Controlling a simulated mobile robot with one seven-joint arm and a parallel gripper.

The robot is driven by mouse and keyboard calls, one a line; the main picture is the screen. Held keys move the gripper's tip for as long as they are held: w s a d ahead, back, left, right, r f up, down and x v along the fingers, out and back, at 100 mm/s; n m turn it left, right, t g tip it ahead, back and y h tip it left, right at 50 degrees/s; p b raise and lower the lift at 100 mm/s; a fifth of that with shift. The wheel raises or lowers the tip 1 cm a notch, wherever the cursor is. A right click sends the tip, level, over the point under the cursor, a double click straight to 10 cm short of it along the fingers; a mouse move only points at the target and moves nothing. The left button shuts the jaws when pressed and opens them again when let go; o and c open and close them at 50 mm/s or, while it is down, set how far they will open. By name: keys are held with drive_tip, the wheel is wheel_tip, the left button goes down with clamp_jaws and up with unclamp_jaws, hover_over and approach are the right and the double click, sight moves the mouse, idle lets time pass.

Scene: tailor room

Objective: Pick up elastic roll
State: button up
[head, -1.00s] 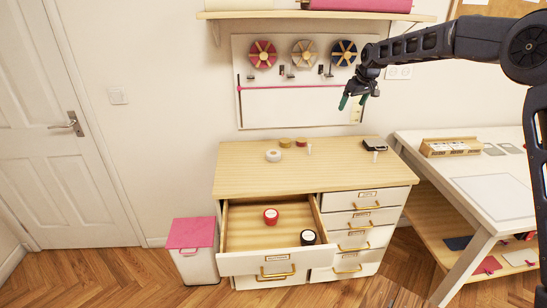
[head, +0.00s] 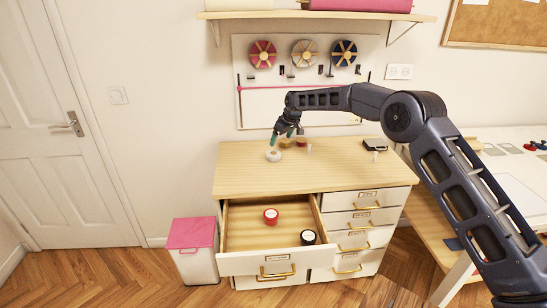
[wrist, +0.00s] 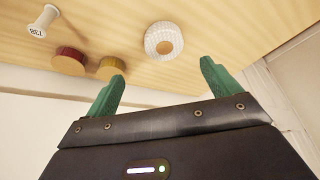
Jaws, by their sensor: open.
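A white ribbed roll with a tan centre, which looks like the elastic roll (head: 273,155), lies on the wooden top of the drawer cabinet. It also shows in the wrist view (wrist: 164,39), just beyond the gap between the fingers. My gripper (head: 286,135) is open and empty, with green fingers, above the back of the cabinet top and close to the roll. In the wrist view my gripper (wrist: 163,75) has its fingers spread, and neither appears to touch the roll.
A dark red disc (wrist: 69,61), a yellow disc (wrist: 111,67) and a white spool (wrist: 42,21) stand near the roll. An open drawer (head: 245,235) holds a red roll (head: 271,216) and a black roll (head: 308,237). A dark item (head: 375,145) lies at the cabinet top's right.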

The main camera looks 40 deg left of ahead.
hover_over(274, 153)
drive_tip(key=d, duration=0.2)
drive_tip(key=f, duration=0.4)
drive_tip(key=shift+w+d+f, duration=0.2)
drive_tip(key=shift+f, duration=0.05)
drive_tip(key=shift+s+x, duration=0.2)
drive_tip(key=shift+x, duration=1.05)
drive_tip(key=shift+s+x, duration=0.2)
drive_tip(key=shift+x, duration=1.05)
drive_tip(key=shift+c, duration=0.4)
drive_tip(key=c, duration=1)
